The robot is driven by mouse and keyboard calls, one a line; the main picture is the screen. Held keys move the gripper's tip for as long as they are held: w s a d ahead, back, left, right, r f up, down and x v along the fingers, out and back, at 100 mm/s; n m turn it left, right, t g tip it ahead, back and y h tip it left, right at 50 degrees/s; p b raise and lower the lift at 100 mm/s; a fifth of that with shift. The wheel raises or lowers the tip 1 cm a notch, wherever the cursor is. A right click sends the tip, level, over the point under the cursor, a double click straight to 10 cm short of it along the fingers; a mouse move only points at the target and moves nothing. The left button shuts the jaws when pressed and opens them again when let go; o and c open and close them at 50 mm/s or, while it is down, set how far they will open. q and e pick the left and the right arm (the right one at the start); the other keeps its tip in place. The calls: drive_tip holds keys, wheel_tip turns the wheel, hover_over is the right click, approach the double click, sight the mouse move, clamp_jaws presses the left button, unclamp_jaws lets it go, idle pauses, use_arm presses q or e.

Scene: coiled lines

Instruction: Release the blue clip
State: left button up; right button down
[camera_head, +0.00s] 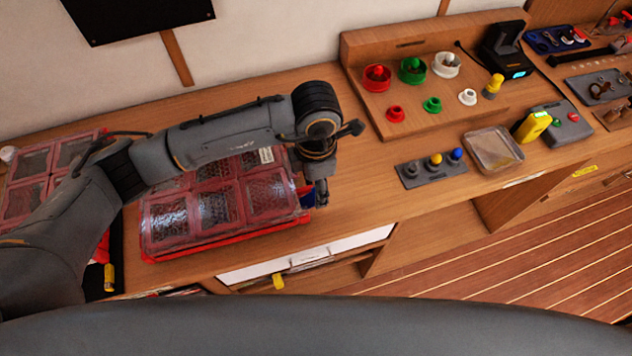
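A case with clear compartment lids and a red base (222,240) lies on the bench at the left. A small blue part (306,196), which looks like the blue clip, is at the case's right end with red beside it. It is partly hidden, and I cannot tell whether it is latched. My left arm reaches over the case from the left. My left gripper (322,197) points down just right of the blue part, close to or touching it. Its fingers are too small to show whether they are open or shut. My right gripper is not in view.
Another case (35,180) lies at the far left. A wooden stand (410,72) with coloured pieces is at the back. A grey block with knobs (430,170) and a clear tray (494,150) are to the right. The bench right of my gripper is clear.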

use_arm(q)
drive_tip(key=shift+f, duration=0.95)
drive_tip(key=shift+c, duration=0.2)
clamp_jaws()
drive_tip(key=shift+w+d+f+y+b, duration=0.15)
drive_tip(key=shift+d+f+y+b, duration=0.2)
drive_tip(key=shift+y+b, duration=0.4)
drive_tip(key=shift+r, duration=0.15)
drive_tip(key=shift+o, duration=0.2)
unclamp_jaws()
drive_tip(key=shift+r, duration=0.1)
